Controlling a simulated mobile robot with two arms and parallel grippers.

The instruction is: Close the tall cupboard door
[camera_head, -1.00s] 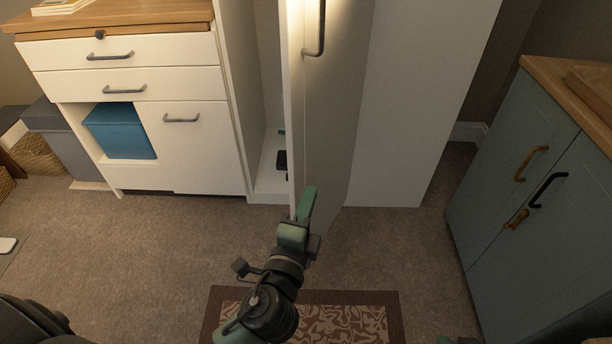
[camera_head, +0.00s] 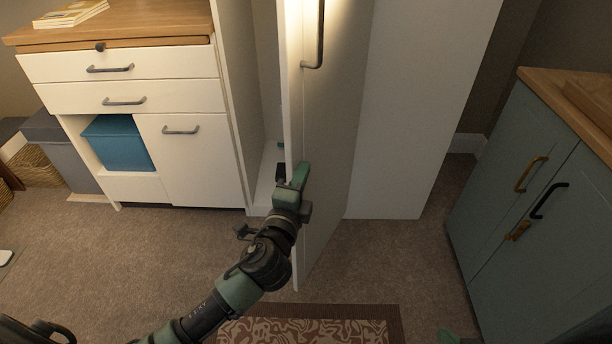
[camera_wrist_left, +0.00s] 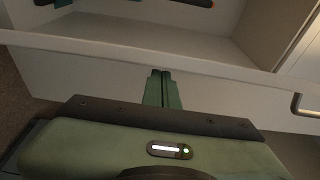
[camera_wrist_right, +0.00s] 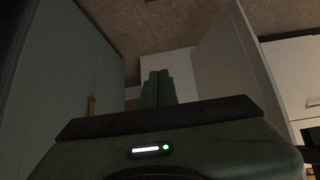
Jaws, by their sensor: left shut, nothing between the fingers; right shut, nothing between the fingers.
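The tall white cupboard's door (camera_head: 335,150) stands open in the head view, its free edge toward me and its long grey handle (camera_head: 320,35) high on its face. Part of the cupboard's interior (camera_head: 268,175) shows left of the door.
A white drawer unit (camera_head: 130,97) with a wooden top stands left of the cupboard. A blue-grey cabinet (camera_head: 500,215) with gold and black handles stands at the right. A patterned rug (camera_head: 310,332) lies in front. Carpet between them is clear.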

